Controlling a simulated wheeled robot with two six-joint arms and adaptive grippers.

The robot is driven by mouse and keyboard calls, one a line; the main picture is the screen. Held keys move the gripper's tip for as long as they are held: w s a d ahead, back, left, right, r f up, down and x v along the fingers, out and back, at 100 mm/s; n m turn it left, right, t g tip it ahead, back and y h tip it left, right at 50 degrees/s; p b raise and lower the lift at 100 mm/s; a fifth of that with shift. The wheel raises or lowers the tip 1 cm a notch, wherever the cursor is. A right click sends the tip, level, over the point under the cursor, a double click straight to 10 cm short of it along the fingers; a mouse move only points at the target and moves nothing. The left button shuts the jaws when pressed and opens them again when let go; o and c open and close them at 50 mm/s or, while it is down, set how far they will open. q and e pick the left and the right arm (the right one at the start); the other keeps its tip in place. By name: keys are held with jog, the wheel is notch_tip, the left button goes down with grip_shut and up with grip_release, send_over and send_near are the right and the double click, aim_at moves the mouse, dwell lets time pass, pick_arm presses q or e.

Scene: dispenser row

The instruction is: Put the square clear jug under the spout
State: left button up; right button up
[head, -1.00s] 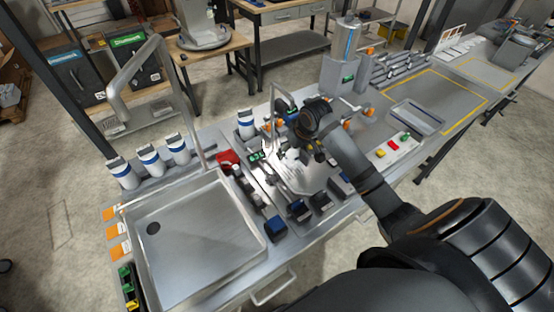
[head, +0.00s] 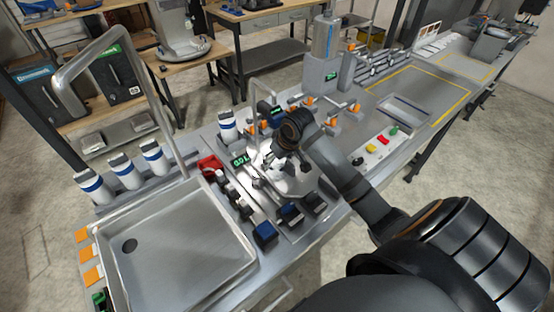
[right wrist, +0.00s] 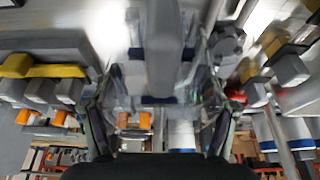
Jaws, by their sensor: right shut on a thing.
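My right gripper (head: 272,160) is over the middle of the counter in the head view, with its wrist above it. In the right wrist view its two fingers (right wrist: 160,122) stand apart, shut on the sides of the clear jug (right wrist: 207,98). The jug is see-through and blurred there, so its rim and base are hard to make out. In the head view the gripper and glare mostly hide it. A thin curved metal spout (head: 252,98) rises just behind the gripper. I cannot tell whether the jug is under its mouth. My left gripper is not in view.
A steel sink (head: 185,250) with a tall thick tap (head: 103,45) is at left. Several white-and-blue bottles (head: 125,172) stand behind it. An empty tray (head: 404,112) lies right.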

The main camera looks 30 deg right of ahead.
jog(key=o, duration=1.3)
jog(key=shift+w, duration=0.1)
jog(key=shift+r, duration=0.15)
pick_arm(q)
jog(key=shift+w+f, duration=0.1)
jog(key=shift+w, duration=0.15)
pick_arm(e)
jog(key=v, duration=1.2)
